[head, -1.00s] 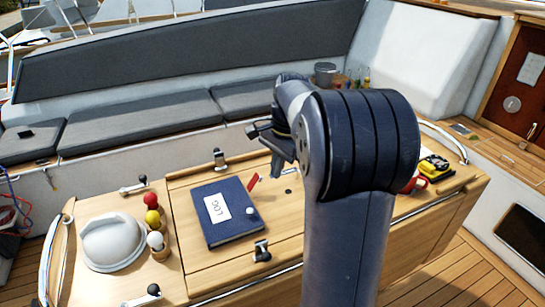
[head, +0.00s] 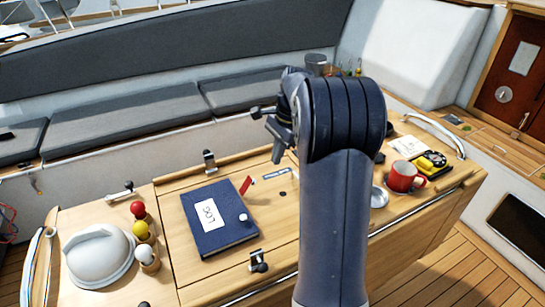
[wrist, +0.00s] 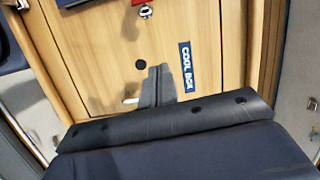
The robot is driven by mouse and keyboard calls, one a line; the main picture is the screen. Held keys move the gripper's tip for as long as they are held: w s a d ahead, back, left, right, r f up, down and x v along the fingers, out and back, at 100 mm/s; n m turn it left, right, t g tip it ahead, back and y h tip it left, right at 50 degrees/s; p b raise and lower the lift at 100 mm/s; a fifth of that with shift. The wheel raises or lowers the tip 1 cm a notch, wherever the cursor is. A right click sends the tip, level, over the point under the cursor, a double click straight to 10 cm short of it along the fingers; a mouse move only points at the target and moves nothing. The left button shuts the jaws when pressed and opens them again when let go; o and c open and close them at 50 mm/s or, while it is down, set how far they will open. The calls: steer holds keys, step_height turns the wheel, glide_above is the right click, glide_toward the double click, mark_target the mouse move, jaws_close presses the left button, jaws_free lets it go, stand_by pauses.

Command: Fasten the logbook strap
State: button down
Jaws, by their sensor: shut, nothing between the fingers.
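The logbook is a dark blue book (head: 212,232) with a white LOG label, lying shut on the wooden table left of my arm in the head view. A pale round button (head: 243,217) sits near its right edge. A short red strap (head: 246,186) sticks up at an angle beside the book's right edge, apart from the button. A red end with a metal-looking stud (wrist: 146,12) shows at the top of the wrist view. My gripper (head: 272,125) is above the table, right of the strap. In the wrist view its fingers (wrist: 157,72) are shut and empty.
A COOL BOX label (wrist: 187,70) and a dark hole (wrist: 140,65) lie near the fingers. A white domed object (head: 97,255) and coloured balls stand left of the book. A latch (head: 258,262) lies in front. A red mug (head: 403,177) stands right of my arm.

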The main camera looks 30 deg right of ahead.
steer(key=x, duration=0.7)
steer(key=shift+f+p, duration=0.2)
steer(key=shift+p, duration=0.2)
steer(key=a, duration=0.1)
steer(key=a+r+p, duration=0.1)
steer(key=a, duration=0.1)
steer(key=shift+s+r, duration=0.2)
steer(key=shift+r, duration=0.05)
steer(key=shift+a+r, duration=0.1)
steer(key=shift+a, duration=0.15)
